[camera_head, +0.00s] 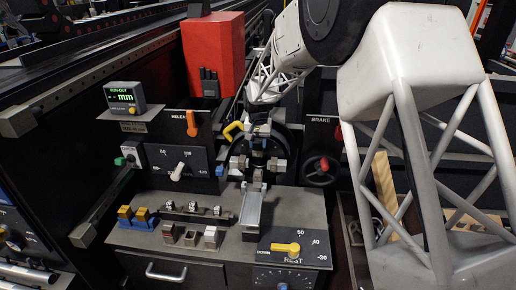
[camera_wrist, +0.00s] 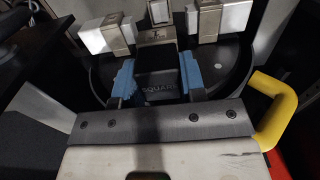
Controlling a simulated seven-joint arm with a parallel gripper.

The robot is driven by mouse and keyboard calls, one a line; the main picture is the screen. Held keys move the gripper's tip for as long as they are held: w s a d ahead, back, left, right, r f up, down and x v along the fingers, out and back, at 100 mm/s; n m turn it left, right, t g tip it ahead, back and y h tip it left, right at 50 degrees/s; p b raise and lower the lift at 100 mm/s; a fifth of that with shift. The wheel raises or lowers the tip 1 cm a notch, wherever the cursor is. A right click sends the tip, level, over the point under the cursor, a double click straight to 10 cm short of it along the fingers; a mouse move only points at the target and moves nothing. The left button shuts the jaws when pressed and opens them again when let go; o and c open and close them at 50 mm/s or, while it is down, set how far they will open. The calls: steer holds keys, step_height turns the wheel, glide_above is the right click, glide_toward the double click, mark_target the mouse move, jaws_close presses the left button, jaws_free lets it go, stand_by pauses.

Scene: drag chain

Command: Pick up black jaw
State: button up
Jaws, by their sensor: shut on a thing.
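My gripper (camera_wrist: 158,75) is shut, its blue fingertips on both sides of the black jaw (camera_wrist: 157,60), a dark block. The word "SQUARE" shows just below the block, partly hidden. In the head view my gripper (camera_head: 258,131) is in front of the upper part of the round black chuck (camera_head: 290,143); the black jaw is hard to make out there. In the wrist view the chuck (camera_wrist: 238,68) lies behind the fingers. I cannot tell whether the jaw still touches the chuck.
Metal-and-white jaws (camera_wrist: 107,33) sit around the chuck. A yellow handle (camera_wrist: 276,110) is close to my gripper's right side. A red box (camera_head: 213,50) stands behind.

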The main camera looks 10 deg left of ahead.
mark_target(258, 140)
steer(key=shift+r, duration=0.15)
step_height(258, 140, up, 7)
steer(key=shift+f, duration=0.2)
steer(key=s, duration=1.8)
stand_by(0.6)
steer(key=w+d+f, duration=0.3)
steer(key=d+f, duration=0.2)
steer(key=d, duration=0.3)
steer(key=w+d+f, duration=0.3)
steer(key=d+f, duration=0.2)
steer(key=d, duration=0.3)
steer(key=shift+w, duration=0.25)
steer(key=shift+f, duration=0.1)
step_height(258, 140, down, 14)
